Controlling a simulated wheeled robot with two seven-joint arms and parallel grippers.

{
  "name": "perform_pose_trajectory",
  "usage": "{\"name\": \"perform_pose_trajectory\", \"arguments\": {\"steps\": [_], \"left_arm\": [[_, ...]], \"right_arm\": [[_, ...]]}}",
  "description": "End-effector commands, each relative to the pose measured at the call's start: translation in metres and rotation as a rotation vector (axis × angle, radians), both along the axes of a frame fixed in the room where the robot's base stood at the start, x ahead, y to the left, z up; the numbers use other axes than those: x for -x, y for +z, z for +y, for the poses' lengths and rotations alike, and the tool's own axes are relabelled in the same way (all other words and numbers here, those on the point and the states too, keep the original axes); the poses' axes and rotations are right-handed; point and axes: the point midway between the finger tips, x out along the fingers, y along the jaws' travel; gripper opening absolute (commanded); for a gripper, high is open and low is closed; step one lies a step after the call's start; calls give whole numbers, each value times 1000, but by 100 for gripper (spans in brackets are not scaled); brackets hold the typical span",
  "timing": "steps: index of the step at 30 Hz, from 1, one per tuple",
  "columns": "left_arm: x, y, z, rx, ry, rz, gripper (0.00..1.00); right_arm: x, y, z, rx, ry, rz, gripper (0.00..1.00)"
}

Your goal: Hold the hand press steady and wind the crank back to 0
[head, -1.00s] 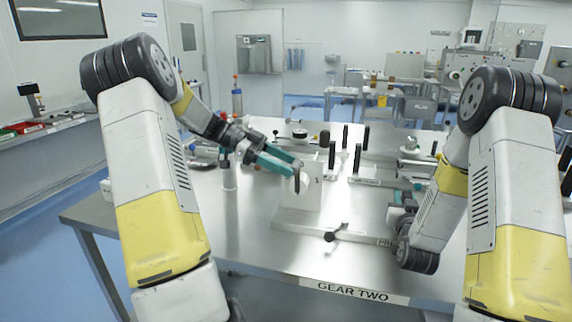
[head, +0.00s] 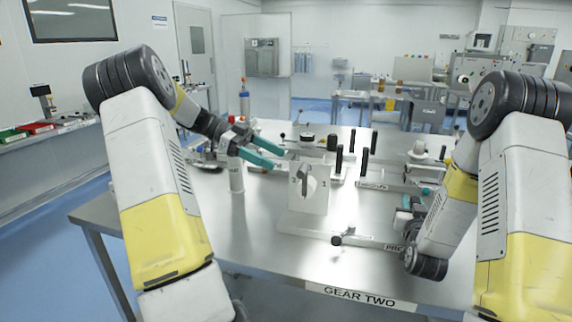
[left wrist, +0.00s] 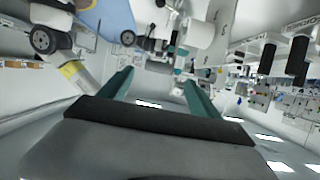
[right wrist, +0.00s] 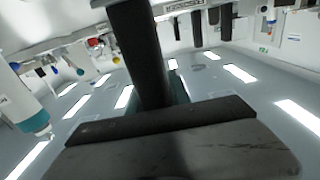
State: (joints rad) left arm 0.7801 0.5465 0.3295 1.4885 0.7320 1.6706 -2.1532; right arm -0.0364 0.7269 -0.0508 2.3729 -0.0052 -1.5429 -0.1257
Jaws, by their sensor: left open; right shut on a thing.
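The hand press (head: 350,240) is a white base with a partly hidden label starting "PR", near the table's front. A white upright plate (head: 318,200) stands at its left end, with a "1" at its right. The crank (head: 305,180) is a dark, roughly upright piece on the plate's face; its exact reading is unclear. My left gripper (head: 278,158) is open and empty, above and left of the plate; its spread fingers also show in the left wrist view (left wrist: 160,88). My right gripper (head: 426,192) is shut on a black upright handle (right wrist: 138,50); my arm partly hides this in the head view.
A white bottle (head: 237,178) stands left of the plate. Several black upright handles (head: 364,160) on other white bases stand behind the press. A black knob (head: 338,240) sticks out from the press base. The steel table (head: 240,225) is bare at front left.

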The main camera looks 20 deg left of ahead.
Motion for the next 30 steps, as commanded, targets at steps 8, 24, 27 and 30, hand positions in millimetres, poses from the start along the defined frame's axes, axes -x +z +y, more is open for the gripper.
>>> {"name": "perform_pose_trajectory", "arguments": {"steps": [8,24,27,30], "left_arm": [[0,16,42,1,1,-3,73],[1,20,49,1,0,-1,73],[1,20,49,1,0,-1,73],[1,20,49,0,0,-1,73]], "right_arm": [[4,-12,-3,3,-5,34,0],[4,-12,-3,3,-5,34,0],[4,-12,-3,3,-5,34,0],[4,-11,-3,3,-5,34,0]]}}
